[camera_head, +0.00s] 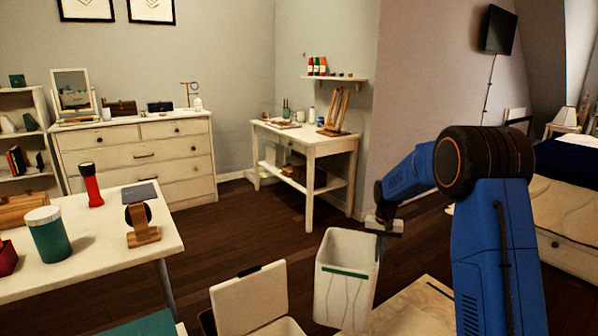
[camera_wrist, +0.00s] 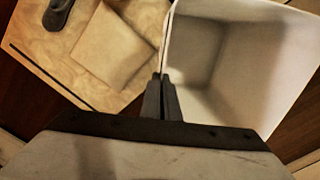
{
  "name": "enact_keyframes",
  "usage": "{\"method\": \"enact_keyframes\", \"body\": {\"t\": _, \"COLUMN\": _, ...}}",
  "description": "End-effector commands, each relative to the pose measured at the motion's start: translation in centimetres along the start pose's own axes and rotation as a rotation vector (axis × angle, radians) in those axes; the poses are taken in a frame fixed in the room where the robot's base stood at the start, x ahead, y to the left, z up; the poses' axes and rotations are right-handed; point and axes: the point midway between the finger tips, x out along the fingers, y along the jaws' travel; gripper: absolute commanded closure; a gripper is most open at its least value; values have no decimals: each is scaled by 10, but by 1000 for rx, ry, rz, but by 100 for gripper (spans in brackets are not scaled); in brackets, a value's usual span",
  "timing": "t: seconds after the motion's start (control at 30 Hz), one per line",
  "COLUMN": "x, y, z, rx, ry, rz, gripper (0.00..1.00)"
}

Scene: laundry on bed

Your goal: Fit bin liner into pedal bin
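A white, open-topped, tapered bin liner (camera_head: 347,285) with a green stripe hangs or stands upright at the lower middle of the head view. Its empty inside (camera_wrist: 235,55) shows in the wrist view. My gripper (camera_head: 381,236) is at the liner's right rim corner. In the wrist view my fingers (camera_wrist: 162,82) are close together with the thin rim running between them. A cream bin with a raised lid (camera_head: 250,297), which looks like the pedal bin, is left of the liner. Its lower part is cut off. Whether the liner touches anything below cannot be told.
A light wooden surface (camera_head: 415,308) lies right of the liner; a wooden surface with a pale square (camera_wrist: 118,48) shows in the wrist view. A white table (camera_head: 95,245) with a jar and flashlight stands left. A desk (camera_head: 310,140) is behind. Dark floor is open between.

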Motion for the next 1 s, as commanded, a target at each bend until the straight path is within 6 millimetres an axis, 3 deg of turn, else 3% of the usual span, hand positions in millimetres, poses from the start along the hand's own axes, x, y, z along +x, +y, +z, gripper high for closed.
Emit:
{"method": "enact_keyframes", "body": {"t": 0.2, "x": -52, "y": 0, "z": -1, "rx": 0, "ry": 4, "rz": -1, "gripper": 100}}
{"method": "enact_keyframes", "body": {"t": 0.4, "x": -90, "y": 0, "z": -1, "rx": 0, "ry": 4, "rz": -1, "gripper": 100}}
{"method": "enact_keyframes", "body": {"t": 0.43, "x": -89, "y": 0, "z": 0, "rx": 0, "ry": 0, "rz": 0, "gripper": 100}}
{"method": "enact_keyframes", "body": {"t": 1.0, "x": 42, "y": 0, "z": -1, "rx": 0, "ry": -2, "rz": 1, "gripper": 100}}
